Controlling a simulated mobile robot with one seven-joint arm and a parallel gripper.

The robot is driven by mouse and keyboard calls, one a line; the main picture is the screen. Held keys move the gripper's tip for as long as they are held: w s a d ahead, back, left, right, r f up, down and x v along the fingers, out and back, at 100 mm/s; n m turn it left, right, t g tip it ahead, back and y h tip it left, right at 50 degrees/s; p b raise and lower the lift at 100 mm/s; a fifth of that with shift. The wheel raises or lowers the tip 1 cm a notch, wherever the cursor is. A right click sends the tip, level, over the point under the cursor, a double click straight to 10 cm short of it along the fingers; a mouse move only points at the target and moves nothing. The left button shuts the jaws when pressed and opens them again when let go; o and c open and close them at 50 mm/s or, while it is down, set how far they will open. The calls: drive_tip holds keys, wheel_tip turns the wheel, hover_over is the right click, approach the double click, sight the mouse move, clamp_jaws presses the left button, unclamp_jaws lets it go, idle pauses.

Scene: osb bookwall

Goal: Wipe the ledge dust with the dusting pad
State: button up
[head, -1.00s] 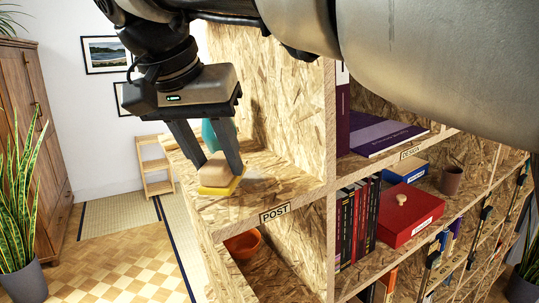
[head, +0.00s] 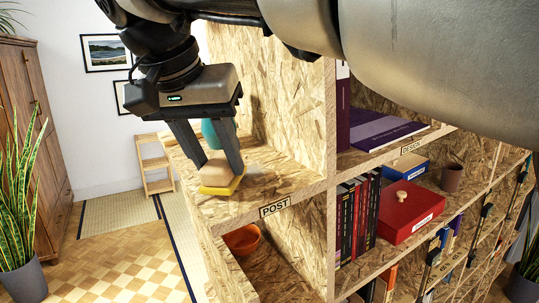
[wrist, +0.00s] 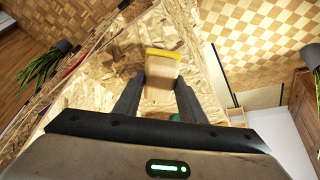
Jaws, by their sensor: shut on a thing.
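The dusting pad (head: 222,186) is a pale wooden block with a yellow base. My gripper (head: 218,168) is shut on the block, one finger on each side. In the head view the pad sits at the near end of the ledge (head: 290,182), the OSB board above the POST label; its yellow base appears to be on or just above the board. In the wrist view the block (wrist: 160,80) stands between my fingers with the yellow edge beyond it. A slightly darker patch shows on the board right of the pad, but I cannot tell if it is dust.
A teal object (head: 209,134) stands behind my gripper, partly hidden. An upright OSB panel (head: 288,95) bounds the ledge on the right. Below are an orange bowl (head: 242,240), books and a red box (head: 408,212). Open floor lies left of the shelf.

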drive_tip(key=shift+f+b, duration=0.4)
drive_tip(key=shift+f, duration=0.15)
drive_tip(key=shift+d+r, duration=0.1)
